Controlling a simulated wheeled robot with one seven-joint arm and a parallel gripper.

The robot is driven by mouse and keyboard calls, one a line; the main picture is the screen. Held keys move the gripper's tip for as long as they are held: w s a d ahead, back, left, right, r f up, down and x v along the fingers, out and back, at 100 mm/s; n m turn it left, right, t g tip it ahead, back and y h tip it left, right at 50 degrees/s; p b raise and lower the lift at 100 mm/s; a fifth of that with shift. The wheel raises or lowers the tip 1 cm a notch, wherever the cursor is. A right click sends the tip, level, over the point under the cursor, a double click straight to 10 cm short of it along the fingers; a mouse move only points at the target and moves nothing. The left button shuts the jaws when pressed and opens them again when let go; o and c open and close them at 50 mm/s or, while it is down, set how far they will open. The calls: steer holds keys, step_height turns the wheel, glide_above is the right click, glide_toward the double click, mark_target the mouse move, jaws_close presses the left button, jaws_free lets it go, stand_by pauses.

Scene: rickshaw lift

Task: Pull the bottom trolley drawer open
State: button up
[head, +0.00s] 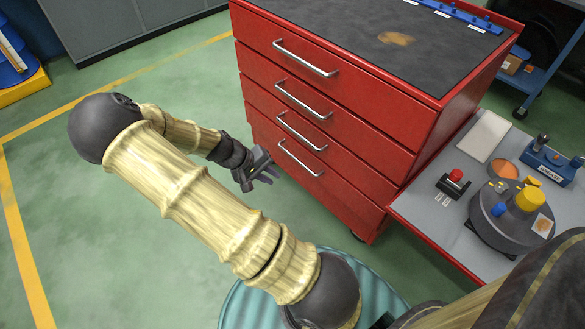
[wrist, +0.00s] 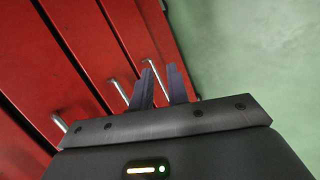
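The red trolley (head: 330,110) has several stacked drawers, each with a silver bar handle. The bottom drawer (head: 335,190) looks closed, level with the drawers above; its handle (head: 300,158) is the lowest one. My gripper (head: 268,172) is just left of that handle in the head view, in front of the drawer face. In the wrist view its two dark fingers (wrist: 161,85) are apart. The rightmost visible handle (wrist: 157,80) appears in the gap between them, beyond or between the fingertips; I cannot tell whether they touch it.
A grey side shelf (head: 430,208) with a red edge juts out right of the trolley. It carries a red-button box (head: 453,184) and a round grey device (head: 510,215). A teal ribbed round top (head: 240,305) is at the bottom. Green floor (head: 120,240) left of the trolley is clear.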

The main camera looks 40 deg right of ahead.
mark_target(292, 155)
steer(key=w+d+f+n+h+b, duration=0.1)
steer(key=w+d+f+h+b, duration=0.1)
steer(key=f+b, duration=0.35)
steer(key=w+d+f+h+b, duration=0.2)
steer(key=w+f+h+b, duration=0.1)
steer(key=f+b, duration=0.25)
steer(key=w+a+f+n+t+h+b, duration=0.1)
steer(key=w+f+t+h+b, duration=0.3)
steer(key=w+b, duration=0.4)
steer(key=shift+a+f+n+b, duration=0.15)
steer(key=shift+f+n+b, duration=0.15)
steer(key=shift+f+n, duration=0.35)
steer(key=shift+s, duration=0.1)
steer(key=b+x, duration=0.5)
steer(key=x, duration=1.1)
steer(key=shift+s+d, duration=0.1)
steer(key=shift+d, duration=0.7)
jaws_close()
